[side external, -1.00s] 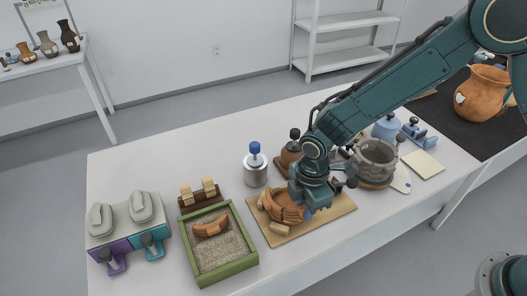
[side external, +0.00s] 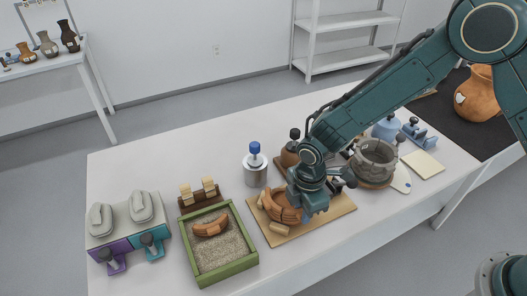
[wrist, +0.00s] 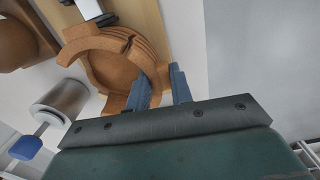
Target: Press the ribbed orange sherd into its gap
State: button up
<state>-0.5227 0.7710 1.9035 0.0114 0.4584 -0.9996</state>
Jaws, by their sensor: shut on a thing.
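A ribbed orange bowl (side external: 281,208) with a broken rim stands on a wooden board (side external: 337,212). In the wrist view the bowl (wrist: 98,44) is at upper left, with ridges along its wall. My gripper (side external: 306,214) is low at the bowl's right side. In the wrist view my gripper (wrist: 162,76) is shut on an orange sherd (wrist: 162,74) at the bowl's edge. The fingers hide much of the sherd, so I cannot tell whether it is seated in the gap. Another ribbed orange sherd (side external: 211,226) lies on the sand in a green-framed tray (side external: 226,270).
A metal pot with a blue knob (side external: 255,168) stands behind the board. A grey vessel (side external: 376,161) stands to the right, close to my arm. A rack with pale blocks (side external: 198,192) stands behind the tray. The table's front right is clear.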

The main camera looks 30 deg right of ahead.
jog(key=shift+w+f, duration=0.1)
jog(key=shift+w, duration=0.2)
dwell(0.6)
jog(key=shift+f, duration=0.3)
dwell(1.7)
jog(key=o, duration=0.9)
notch_tip(320, 180, up, 14)
dwell(0.3)
jog(key=shift+s, duration=0.1)
dwell(0.4)
